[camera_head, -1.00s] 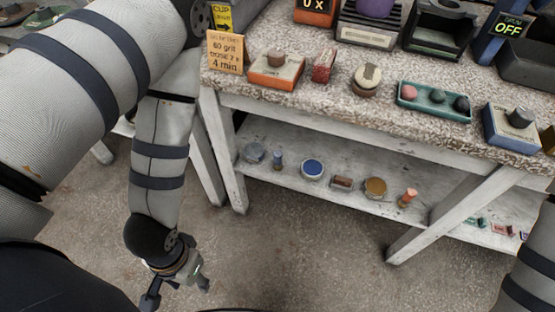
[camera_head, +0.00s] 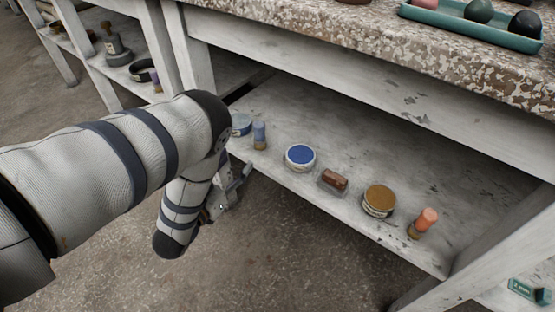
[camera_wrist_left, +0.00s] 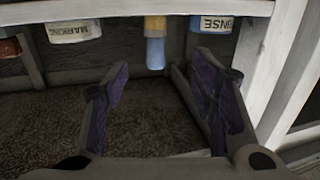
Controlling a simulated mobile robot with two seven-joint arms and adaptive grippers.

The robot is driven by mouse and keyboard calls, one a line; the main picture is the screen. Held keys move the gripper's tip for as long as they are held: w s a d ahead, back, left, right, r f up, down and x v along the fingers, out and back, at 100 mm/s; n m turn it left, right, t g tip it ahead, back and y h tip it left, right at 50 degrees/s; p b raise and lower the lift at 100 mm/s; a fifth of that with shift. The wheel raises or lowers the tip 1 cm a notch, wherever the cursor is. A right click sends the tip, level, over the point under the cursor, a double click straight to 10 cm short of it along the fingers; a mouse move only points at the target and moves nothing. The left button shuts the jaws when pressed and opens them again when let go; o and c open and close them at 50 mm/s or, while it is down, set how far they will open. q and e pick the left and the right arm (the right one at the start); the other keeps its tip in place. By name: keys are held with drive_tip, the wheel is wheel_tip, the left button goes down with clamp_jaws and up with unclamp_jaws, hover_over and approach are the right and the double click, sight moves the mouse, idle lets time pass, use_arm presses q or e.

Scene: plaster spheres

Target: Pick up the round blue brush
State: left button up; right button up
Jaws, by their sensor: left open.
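The round blue brush (camera_head: 260,136) stands upright on the lower shelf in the head view, blue end up on a tan base. In the left wrist view the brush (camera_wrist_left: 155,45) hangs at the top middle, tan end up and blue end down, so that view is turned over. My left gripper (camera_head: 238,186) is beside the shelf's front edge, below and left of the brush. In the wrist view the open left gripper (camera_wrist_left: 155,82) has its dark fingers apart, with nothing between them; the brush lies beyond the gap. My right gripper is not in view.
The tabletop overhangs the shelf (camera_head: 300,115).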

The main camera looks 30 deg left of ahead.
sight(257, 137)
use_arm(q)
drive_tip(key=shift+t, duration=0.3)
drive_tip(key=w+b, duration=0.1)
drive_tip(key=w, duration=0.3)
drive_tip(key=w+b, duration=0.1)
drive_tip(key=w, duration=0.3)
drive_tip(key=w+a+b, duration=0.1)
drive_tip(key=w, duration=0.3)
drive_tip(key=shift+w+r+b, duration=0.1)
drive_tip(key=shift+w+b, duration=0.2)
drive_tip(key=shift+b, duration=0.05)
clamp_jaws()
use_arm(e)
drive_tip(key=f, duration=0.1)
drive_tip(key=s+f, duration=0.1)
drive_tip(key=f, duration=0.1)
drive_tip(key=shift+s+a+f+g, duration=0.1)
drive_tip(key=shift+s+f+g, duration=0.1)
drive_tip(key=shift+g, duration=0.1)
